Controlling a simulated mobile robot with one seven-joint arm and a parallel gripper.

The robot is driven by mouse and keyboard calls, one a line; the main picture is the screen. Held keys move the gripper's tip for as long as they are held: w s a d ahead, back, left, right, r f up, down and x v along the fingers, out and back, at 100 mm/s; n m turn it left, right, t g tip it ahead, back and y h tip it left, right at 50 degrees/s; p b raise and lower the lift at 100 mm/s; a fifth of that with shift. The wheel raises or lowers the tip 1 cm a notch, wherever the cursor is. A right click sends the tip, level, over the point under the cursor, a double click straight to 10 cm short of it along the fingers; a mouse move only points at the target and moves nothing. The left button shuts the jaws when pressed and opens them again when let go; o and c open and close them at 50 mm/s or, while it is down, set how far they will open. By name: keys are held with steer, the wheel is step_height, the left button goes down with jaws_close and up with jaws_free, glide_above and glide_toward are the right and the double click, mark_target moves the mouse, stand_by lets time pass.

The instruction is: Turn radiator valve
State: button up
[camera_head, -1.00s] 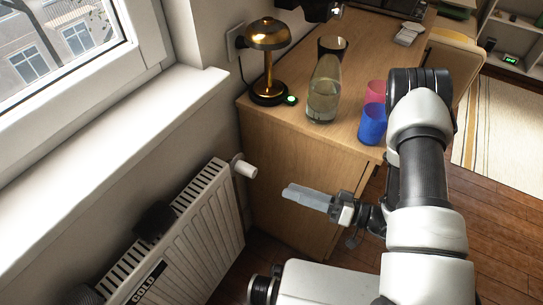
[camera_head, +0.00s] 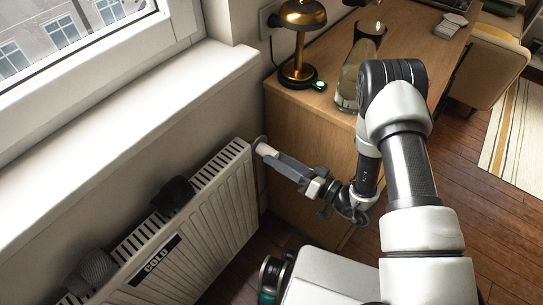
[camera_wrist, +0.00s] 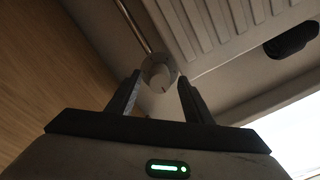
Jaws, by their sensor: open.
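The wooden desk (camera_head: 310,130) stands right of the valve, with a brass lamp (camera_head: 299,45) and a glass carafe (camera_head: 350,80) on it. Dark cloth-like items (camera_head: 172,195) lie on the radiator. A white sill (camera_head: 130,130) runs above the radiator.

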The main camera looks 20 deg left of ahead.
steer(key=shift+x, duration=1.55)
steer(key=shift+c, duration=0.2)
steer(key=c, duration=1)
steer(key=shift+c, duration=0.2)
steer(key=shift+m, duration=0.3)
